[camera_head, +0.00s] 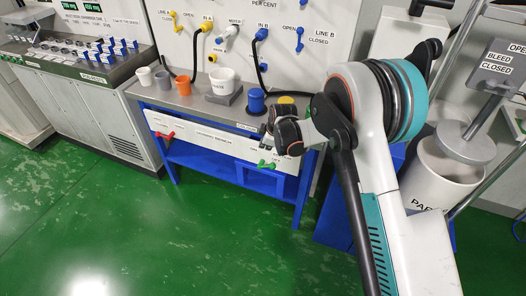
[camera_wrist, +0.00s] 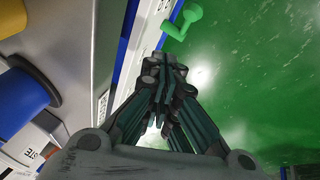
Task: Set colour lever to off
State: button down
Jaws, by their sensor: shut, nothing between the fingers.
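The bench front panel (camera_head: 205,138) carries a red lever (camera_head: 165,135) at its left and a green lever (camera_head: 267,165) at its right. In the wrist view the green lever (camera_wrist: 183,22) points out from the panel, over the green floor. My gripper (camera_head: 268,131) is in front of the right part of the panel, close to the green lever. In the wrist view my gripper (camera_wrist: 164,72) has its fingertips together and empty, apart from the lever.
Small grey and orange cups, a white container (camera_head: 222,80) and a blue cylinder (camera_head: 256,101) stand on the bench top. A large white drum (camera_head: 440,175) stands at the right. A control console (camera_head: 85,80) is at the left. The green floor (camera_head: 150,230) in front is clear.

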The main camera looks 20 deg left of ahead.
notch_tip(320, 180, up, 2)
jog(key=s+m+g, duration=0.1)
jog(key=g, duration=0.1)
jog(key=b, duration=0.5)
send_over(263, 166)
notch_tip(263, 166, down, 12)
jog(key=r, duration=0.1)
jog(key=shift+s+d+f+h, duration=0.35)
jog(key=shift+d+f, duration=0.2)
jog(key=shift+f, duration=0.25)
jog(key=shift+d, duration=0.15)
